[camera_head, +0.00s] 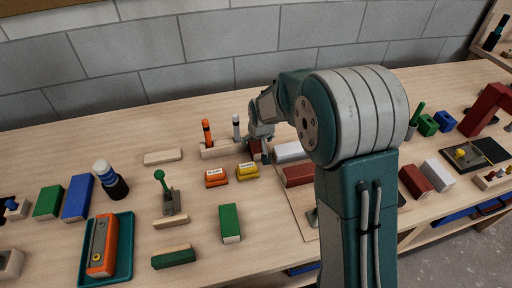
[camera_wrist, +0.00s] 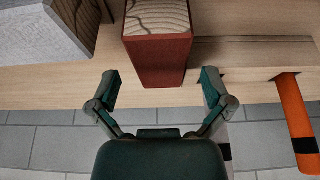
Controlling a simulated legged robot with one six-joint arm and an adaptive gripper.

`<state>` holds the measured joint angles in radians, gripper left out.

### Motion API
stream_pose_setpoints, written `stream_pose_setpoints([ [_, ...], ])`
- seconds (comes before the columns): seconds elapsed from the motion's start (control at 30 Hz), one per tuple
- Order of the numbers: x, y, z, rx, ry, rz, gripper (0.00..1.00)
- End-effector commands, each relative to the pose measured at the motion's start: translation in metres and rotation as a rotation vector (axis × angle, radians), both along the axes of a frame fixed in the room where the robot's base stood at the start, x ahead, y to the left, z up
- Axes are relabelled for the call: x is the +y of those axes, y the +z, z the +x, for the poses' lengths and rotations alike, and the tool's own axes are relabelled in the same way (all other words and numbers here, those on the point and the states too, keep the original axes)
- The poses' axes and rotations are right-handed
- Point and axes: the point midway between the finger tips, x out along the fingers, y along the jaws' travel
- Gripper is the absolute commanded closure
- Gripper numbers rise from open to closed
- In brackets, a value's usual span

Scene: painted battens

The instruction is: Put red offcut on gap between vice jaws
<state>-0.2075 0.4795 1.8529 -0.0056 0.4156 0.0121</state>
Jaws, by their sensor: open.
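The red offcut (camera_wrist: 160,62) is a red-painted block with bare wood grain on its end face. It stands in the middle of the wrist view, and a sliver of it shows under the arm in the head view (camera_head: 256,147). My gripper (camera_wrist: 161,82) is open, one finger to each side of the block, with visible gaps between them and it. In the head view my gripper (camera_head: 262,148) is low over the far part of the bench. I cannot make out the vice jaws for certain; my arm hides part of the bench.
A wooden rack (camera_head: 222,150) with an orange marker stands left of the offcut, and a pale grey block (camera_head: 290,152) right of it. Another red block (camera_head: 298,176) lies nearer. A green-knobbed clamp (camera_head: 170,200) and a teal tray (camera_head: 122,262) are at left. Wall behind.

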Motion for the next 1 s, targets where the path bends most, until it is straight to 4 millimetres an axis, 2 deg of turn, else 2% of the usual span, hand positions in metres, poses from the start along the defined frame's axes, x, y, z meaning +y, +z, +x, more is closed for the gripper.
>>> stream_pose_setpoints([
  [0.77,0.0005,-0.0049,0.0000,0.000,0.000,0.000,0.00],
  [0.87,0.0005,-0.0049,-0.0001,0.000,0.000,0.000,0.40],
  [0.9,0.0005,-0.0048,0.0000,0.000,0.001,0.000,0.58],
  [0.97,0.0005,-0.0049,0.0000,0.000,0.000,0.000,0.85],
  [1.0,0.0004,-0.0051,0.0002,0.000,0.000,0.000,0.86],
])
